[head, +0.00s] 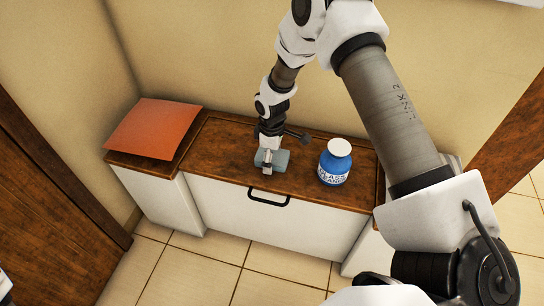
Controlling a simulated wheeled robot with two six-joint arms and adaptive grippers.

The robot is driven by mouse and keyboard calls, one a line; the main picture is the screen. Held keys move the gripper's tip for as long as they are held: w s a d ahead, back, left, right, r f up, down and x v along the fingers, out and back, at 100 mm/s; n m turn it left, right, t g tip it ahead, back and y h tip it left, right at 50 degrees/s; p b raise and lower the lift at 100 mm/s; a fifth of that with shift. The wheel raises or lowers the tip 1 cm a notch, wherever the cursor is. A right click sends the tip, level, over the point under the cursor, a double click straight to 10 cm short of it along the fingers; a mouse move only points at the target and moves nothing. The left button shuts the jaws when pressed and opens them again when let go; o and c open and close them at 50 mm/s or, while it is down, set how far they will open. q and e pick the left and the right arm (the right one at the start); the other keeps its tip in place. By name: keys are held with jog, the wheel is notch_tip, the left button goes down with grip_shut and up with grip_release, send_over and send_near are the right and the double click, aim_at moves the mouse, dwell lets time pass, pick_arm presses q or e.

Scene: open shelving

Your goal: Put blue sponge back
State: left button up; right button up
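A blue-grey block that looks like the sponge (282,160) is on the brown wooden top of the low cabinet, near its middle. My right gripper (267,164) points down at the sponge, with the sponge showing on both sides of the near finger. The far finger is hidden, so I cannot tell whether the gripper is closed on the sponge, or whether the sponge is resting or slightly raised. My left gripper is not in view.
A blue bottle with a white cap (335,163) stands right of the sponge. An orange-red flat panel (154,128) covers the left end of the white cabinet (270,222). A black handle (268,200) is on its front. The wall is close behind.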

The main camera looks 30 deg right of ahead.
jog(key=shift+r, duration=0.1)
notch_tip(320, 180, up, 12)
jog(key=p, duration=0.3)
jog(key=shift+r, duration=0.1)
dwell(0.6)
